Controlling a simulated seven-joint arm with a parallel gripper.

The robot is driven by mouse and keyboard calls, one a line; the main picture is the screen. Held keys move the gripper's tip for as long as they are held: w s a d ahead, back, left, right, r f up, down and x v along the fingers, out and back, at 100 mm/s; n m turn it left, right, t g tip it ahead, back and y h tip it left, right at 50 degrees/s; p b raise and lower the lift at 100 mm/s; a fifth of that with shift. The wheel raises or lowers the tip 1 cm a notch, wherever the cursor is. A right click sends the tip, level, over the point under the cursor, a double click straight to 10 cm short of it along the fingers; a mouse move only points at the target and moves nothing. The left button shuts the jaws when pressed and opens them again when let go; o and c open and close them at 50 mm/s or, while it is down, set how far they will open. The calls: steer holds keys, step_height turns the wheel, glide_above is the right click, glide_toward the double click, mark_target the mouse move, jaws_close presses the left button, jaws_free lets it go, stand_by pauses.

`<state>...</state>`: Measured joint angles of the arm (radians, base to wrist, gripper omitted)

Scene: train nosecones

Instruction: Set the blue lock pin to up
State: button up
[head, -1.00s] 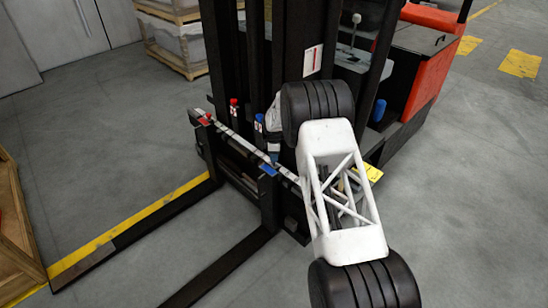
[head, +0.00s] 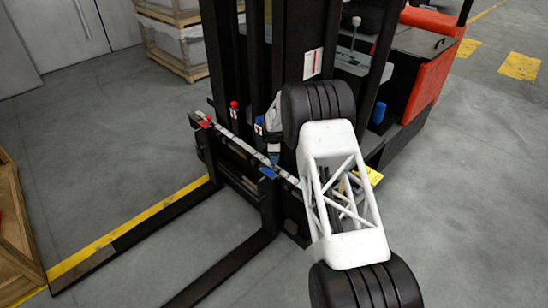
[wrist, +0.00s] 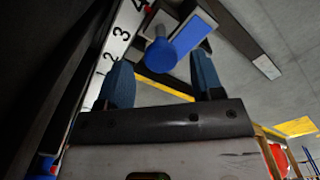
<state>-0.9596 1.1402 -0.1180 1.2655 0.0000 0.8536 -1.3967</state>
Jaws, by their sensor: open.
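The blue lock pin (wrist: 160,55) shows in the wrist view as a round blue knob on a grey shaft, beside a blue plate (wrist: 197,34). The blue plate also shows in the head view (head: 268,173), on top of the right fork; the knob is hard to make out there. My gripper (wrist: 162,66) is open, with one blue finger on each side of the knob in the picture. The knob appears just beyond the fingertips, and I see no contact. In the head view my gripper (head: 273,158) is small and partly hidden by my white arm, just above the plate.
A numbered white scale (wrist: 122,32) runs along the black fork carriage. A red plate (head: 206,123) marks the left fork. A red-topped handle (head: 234,107) stands behind the carriage. The forklift mast rises close behind my gripper. Open floor lies between the forks.

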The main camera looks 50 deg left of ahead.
steer(key=shift+r, duration=3.45)
